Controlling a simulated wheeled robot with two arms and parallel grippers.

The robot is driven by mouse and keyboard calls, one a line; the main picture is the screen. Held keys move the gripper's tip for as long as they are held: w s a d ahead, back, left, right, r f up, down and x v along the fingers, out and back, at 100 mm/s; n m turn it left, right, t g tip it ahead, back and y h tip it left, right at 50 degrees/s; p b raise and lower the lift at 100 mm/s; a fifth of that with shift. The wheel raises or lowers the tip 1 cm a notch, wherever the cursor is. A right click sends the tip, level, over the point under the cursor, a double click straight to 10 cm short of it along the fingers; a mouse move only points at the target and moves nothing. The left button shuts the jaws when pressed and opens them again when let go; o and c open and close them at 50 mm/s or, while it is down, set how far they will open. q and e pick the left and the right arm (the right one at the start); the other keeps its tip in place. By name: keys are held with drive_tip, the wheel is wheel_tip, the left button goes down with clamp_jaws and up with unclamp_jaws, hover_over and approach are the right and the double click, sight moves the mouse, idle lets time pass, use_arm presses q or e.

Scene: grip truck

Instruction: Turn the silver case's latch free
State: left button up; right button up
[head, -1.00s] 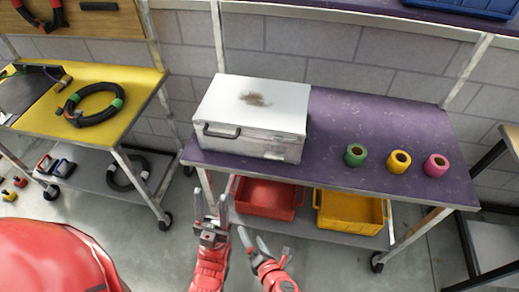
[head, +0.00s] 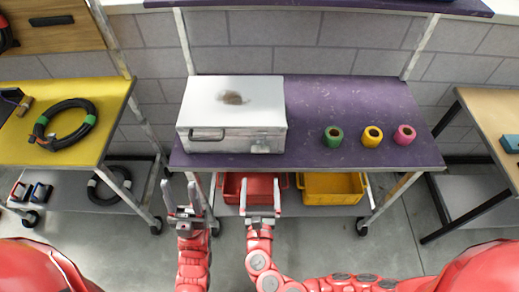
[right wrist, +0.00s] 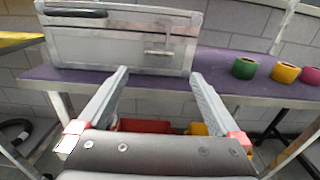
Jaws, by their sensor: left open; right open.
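The silver case (head: 232,115) lies closed on the left part of the purple table, with a brown stain on its lid and a dark handle (head: 207,135) on its front left. In the right wrist view, the case front (right wrist: 115,48) shows a small metal latch (right wrist: 158,53) right of the handle, lying roughly level. My left gripper (head: 188,195) is open and empty in front of the table, below the case's left end. My right gripper (head: 261,197) is open and empty, below and in front of the case's right part. Neither gripper touches the case.
Green (head: 333,136), yellow (head: 372,136) and pink (head: 404,135) tape rolls stand on the purple table (head: 310,110), right of the case. Red (head: 232,188) and yellow (head: 332,188) bins sit on the shelf below. A yellow table (head: 40,140) with a coiled hose stands left.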

sight(260, 153)
drive_tip(key=shift+w+p, duration=1.5)
drive_tip(key=shift+w, duration=4.45)
